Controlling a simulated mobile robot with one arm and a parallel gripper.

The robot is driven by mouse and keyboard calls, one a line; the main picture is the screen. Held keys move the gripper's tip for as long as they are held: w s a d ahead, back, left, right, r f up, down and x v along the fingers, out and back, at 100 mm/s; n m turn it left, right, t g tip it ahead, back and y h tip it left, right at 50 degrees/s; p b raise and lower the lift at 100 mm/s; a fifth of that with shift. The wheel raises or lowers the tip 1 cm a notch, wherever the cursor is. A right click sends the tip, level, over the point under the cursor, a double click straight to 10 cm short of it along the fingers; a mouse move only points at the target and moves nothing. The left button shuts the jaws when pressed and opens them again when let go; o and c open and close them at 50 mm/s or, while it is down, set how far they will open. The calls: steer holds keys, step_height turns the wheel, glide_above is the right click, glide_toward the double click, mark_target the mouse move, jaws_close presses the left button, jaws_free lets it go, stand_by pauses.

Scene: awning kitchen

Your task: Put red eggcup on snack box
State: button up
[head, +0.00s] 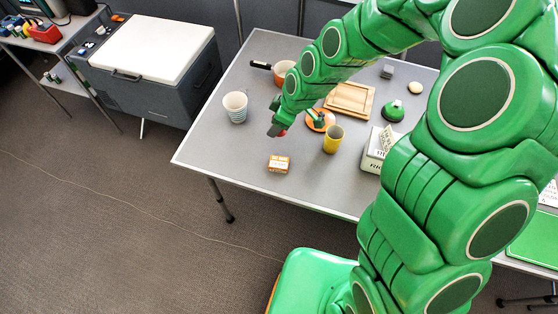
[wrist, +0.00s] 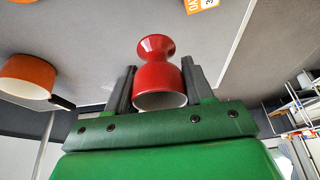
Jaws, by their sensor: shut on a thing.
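The red eggcup (wrist: 157,72) is between the two dark fingers of my gripper (wrist: 158,90) in the wrist view, with its white inside facing the camera. In the head view my gripper (head: 277,129) is over the front left part of the grey table, shut on the eggcup, and only a little red (head: 282,133) shows. A small orange and white box (head: 278,164), which looks like the snack box, lies on the table near the front edge, a little nearer than my gripper. Its corner also shows at the top of the wrist view (wrist: 201,5). The eggcup and box are apart.
On the table (head: 215,150) a yellow cup (head: 333,139) stands right of my gripper and a striped cup (head: 235,107) to its left. The front left corner is bare.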

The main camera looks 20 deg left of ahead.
mark_target(272, 165)
steer(key=s+d+r+n+g+h, duration=0.1)
steer(key=s+d+n+g, duration=0.15)
steer(key=s+n, duration=0.55)
steer(key=shift+n+g, duration=0.35)
steer(key=shift+n, duration=0.15)
steer(key=shift+w+a+f, duration=0.1)
steer(key=shift+w+f, duration=0.05)
steer(key=shift+f, duration=1.15)
steer(key=shift+w+f, duration=0.2)
steer(key=shift+f, duration=1.05)
steer(key=shift+w+a+f, duration=0.1)
steer(key=shift+w+f, duration=0.05)
steer(key=shift+f, duration=1.15)
steer(key=o, duration=1)
steer(key=shift+f, duration=0.1)
steer(key=shift+o, duration=0.2)
steer(key=v, duration=1.2)
steer(key=shift+a+r, duration=0.2)
